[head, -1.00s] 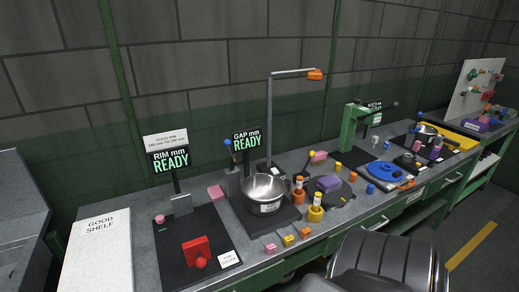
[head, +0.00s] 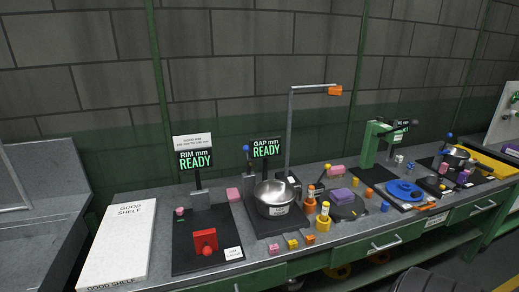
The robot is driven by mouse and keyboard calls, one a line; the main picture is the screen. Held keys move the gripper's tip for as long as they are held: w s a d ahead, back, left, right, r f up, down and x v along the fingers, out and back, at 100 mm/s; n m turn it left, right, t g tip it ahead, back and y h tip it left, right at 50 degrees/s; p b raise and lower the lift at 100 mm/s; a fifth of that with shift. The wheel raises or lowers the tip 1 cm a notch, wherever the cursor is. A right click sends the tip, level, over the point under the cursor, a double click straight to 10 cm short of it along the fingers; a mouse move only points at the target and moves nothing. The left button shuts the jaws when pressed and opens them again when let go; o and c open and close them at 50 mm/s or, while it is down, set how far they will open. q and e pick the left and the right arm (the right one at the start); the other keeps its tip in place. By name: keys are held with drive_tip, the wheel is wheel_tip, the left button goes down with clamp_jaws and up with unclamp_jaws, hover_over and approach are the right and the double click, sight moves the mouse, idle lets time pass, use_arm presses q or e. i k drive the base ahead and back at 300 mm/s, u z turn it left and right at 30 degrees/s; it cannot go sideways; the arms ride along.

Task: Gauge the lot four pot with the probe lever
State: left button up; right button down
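A steel pot (head: 273,194) stands upright on the dark plate of the gap station, left of the middle of the bench. Its white front label is too small to read for certain. A blue-balled lever (head: 246,149) stands on a grey block just behind and left of the pot, apart from it; it looks like the probe lever. The gap display (head: 266,147) behind the pot reads "GAP mm READY". Neither of my grippers shows in the head view, so their opening and anything in them are hidden.
The rim station (head: 205,242) with a red block and its "READY" display (head: 195,160) stands left. A white good shelf (head: 118,243) lies further left. A tall lamp post (head: 290,130) rises behind the pot. Coloured blocks and cylinders crowd the right; a green press (head: 369,145) stands beyond.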

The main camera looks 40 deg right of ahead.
sight(245, 148)
drive_tip(key=z, duration=0.75)
